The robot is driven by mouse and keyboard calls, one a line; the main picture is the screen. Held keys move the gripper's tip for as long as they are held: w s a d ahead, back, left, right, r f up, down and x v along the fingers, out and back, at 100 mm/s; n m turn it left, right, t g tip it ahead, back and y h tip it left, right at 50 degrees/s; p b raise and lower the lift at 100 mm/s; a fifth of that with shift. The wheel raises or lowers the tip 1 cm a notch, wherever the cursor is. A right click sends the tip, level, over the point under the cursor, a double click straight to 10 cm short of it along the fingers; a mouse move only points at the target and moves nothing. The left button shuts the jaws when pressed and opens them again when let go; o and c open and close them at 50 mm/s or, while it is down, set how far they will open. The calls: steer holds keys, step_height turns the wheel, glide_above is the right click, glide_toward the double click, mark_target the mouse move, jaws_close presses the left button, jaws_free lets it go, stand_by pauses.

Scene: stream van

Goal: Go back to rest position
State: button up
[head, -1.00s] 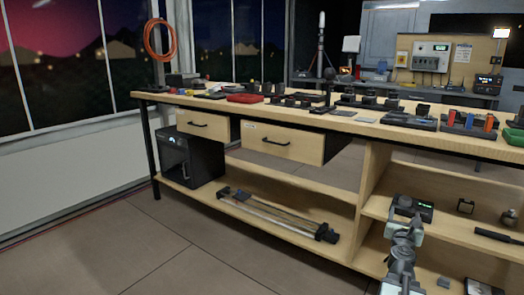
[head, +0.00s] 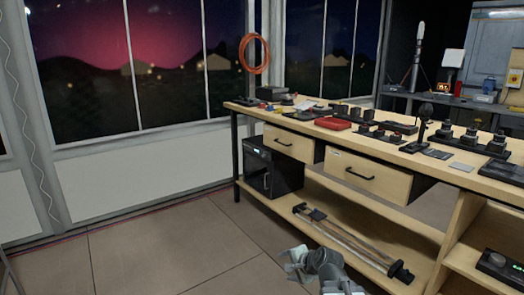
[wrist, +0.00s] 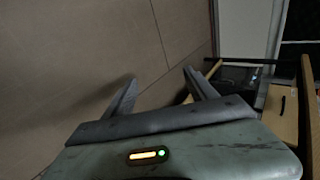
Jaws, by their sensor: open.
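My gripper (wrist: 162,95) shows in the wrist view with its two fingers apart and nothing between them. Bare floor lies beyond the fingers on the left, and the bench's end shows at the right. In the head view my arm shows at the bottom, right of the middle, in front of the bench's lower shelf. There my gripper (head: 292,262) is small and its fingers are hard to make out. It looks apart from the bench and touches nothing that I can see.
A wooden workbench (head: 440,205) with two drawers runs along the right. Several small devices and a red case (head: 333,124) are on top. The tiled floor (head: 150,235) at left is clear.

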steer(key=s+d+f+n+g+h, duration=0.2)
steer(key=s+d+f+n+g, duration=0.15)
steer(key=s+n, duration=0.35)
steer(key=s+d+f+n+g+h, duration=0.3)
steer(key=s+d+n+g, duration=0.15)
steer(key=s, duration=0.35)
step_height(320, 180, up, 38)
steer(key=p, duration=3.8)
steer(key=shift+a+f, duration=0.25)
steer(key=shift+a, duration=0.1)
steer(key=shift+f, duration=0.1)
